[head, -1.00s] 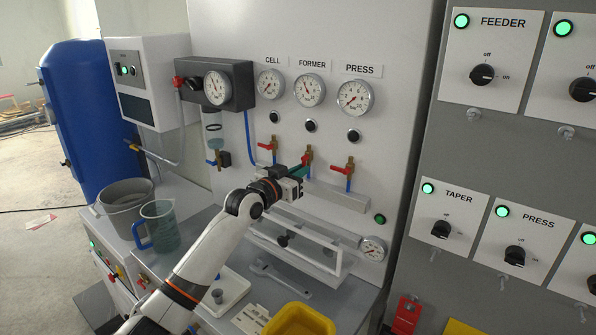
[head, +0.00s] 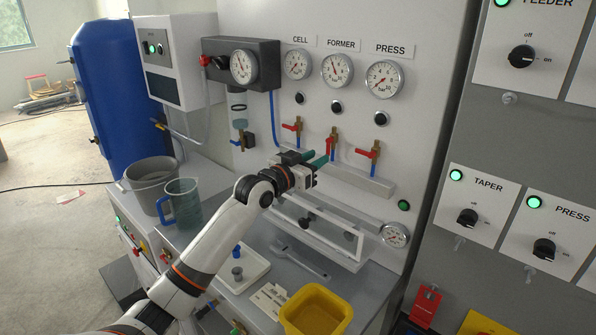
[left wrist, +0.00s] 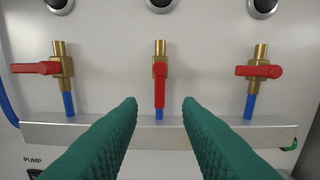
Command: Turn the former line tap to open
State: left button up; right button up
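The former line tap (head: 334,134) is the middle of three brass taps with red handles, below the FORMER gauge. In the left wrist view its handle (left wrist: 159,86) points straight down, in line with the brass body and blue pipe. The taps at left (left wrist: 36,68) and right (left wrist: 259,72) have their handles crosswise. My left gripper (head: 320,159) is in front of the former tap. In the left wrist view its two green fingers (left wrist: 160,102) are apart, with nothing held between them; the handle shows in the gap beyond. My right gripper is not in view.
A grey ledge (left wrist: 215,131) runs below the taps. A white frame (head: 318,228) stands under it. A yellow bin (head: 316,312), a jug (head: 183,205) and a grey bucket (head: 147,180) are on the bench. Switch panels stand at the right.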

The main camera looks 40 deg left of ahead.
pick_arm(q)
jog(key=s+b, duration=0.1)
jog(key=s, duration=0.7)
jog(key=shift+s+a+b, duration=0.2)
jog(key=shift+a+b, duration=0.15)
